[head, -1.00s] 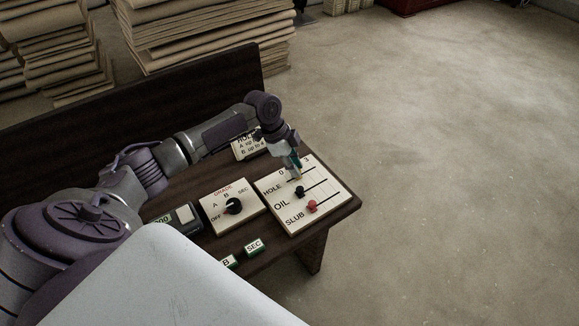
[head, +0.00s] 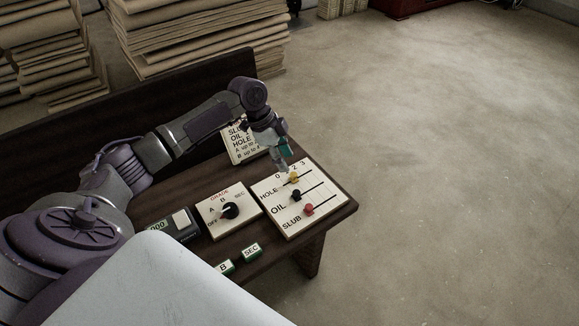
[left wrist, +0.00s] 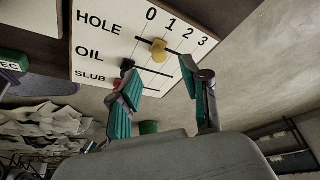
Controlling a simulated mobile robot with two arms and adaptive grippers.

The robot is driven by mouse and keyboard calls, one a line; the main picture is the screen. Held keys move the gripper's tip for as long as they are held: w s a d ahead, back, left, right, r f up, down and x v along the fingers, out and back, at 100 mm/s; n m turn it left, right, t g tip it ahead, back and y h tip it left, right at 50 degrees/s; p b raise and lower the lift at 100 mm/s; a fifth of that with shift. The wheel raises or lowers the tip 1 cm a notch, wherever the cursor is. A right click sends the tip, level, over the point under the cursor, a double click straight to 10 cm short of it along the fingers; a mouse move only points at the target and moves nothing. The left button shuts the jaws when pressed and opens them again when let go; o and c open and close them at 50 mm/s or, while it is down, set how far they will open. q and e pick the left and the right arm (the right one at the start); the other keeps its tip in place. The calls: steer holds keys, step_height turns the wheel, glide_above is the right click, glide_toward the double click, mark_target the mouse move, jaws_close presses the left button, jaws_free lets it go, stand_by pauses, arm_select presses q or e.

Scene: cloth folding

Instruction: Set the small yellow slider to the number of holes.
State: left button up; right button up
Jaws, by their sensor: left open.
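The slider board (head: 325,207) is cream with rows HOLE, OIL and SLUB and numbers 0 to 3. The small yellow slider (head: 294,178) is in the HOLE row, part-way along its slot. In the left wrist view the yellow slider (left wrist: 158,48) looks nearest the 1, but I cannot be exact. My left gripper (head: 284,163) is open and empty, just behind and above the yellow slider in the head view. Its two fingers (left wrist: 158,82) are apart, and no slider is between them. My right gripper is not in view.
The black slider (head: 296,195) and red slider (head: 309,210) sit in the rows below. A grade dial box (head: 228,209), a counter (head: 175,226), a note card (head: 240,147) and SEC block (head: 251,250) stand on the dark bench (head: 283,247). Cloth stacks (head: 190,40) are behind.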

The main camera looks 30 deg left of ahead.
arm_select(q)
steer(key=v, duration=0.7)
steer(key=shift+f, duration=0.1)
